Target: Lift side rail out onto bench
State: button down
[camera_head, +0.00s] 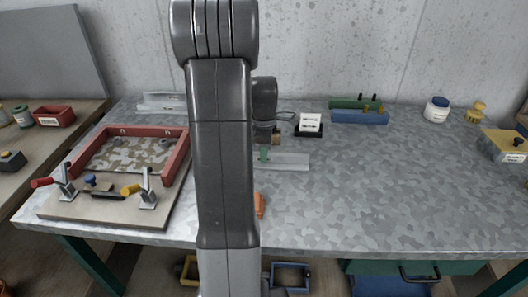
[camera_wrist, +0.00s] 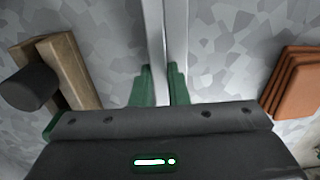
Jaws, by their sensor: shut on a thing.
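A pale grey metal rail (camera_head: 288,161) with a long thin profile shows at mid-bench, partly hidden behind my arm. My gripper (camera_head: 264,154) is at this rail, its green fingers around the rail's upright web. In the wrist view my gripper (camera_wrist: 162,84) is shut on the rail (camera_wrist: 165,35), which runs away from the fingers to the top edge. I cannot tell whether the rail touches the bench. A red-sided frame (camera_head: 178,157) sits on a board with clamps at the left; its right part is close to my arm.
Grey bench (camera_head: 400,190) has wide free room at right. Blue block (camera_head: 360,117) and green block (camera_head: 350,103) stand at the back. Another pale rail (camera_head: 158,107) lies at back left. The wrist view shows a wooden block (camera_wrist: 68,65) left and orange pads (camera_wrist: 295,85) right.

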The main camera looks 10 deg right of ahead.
jog(key=c, duration=1.3)
grip_release()
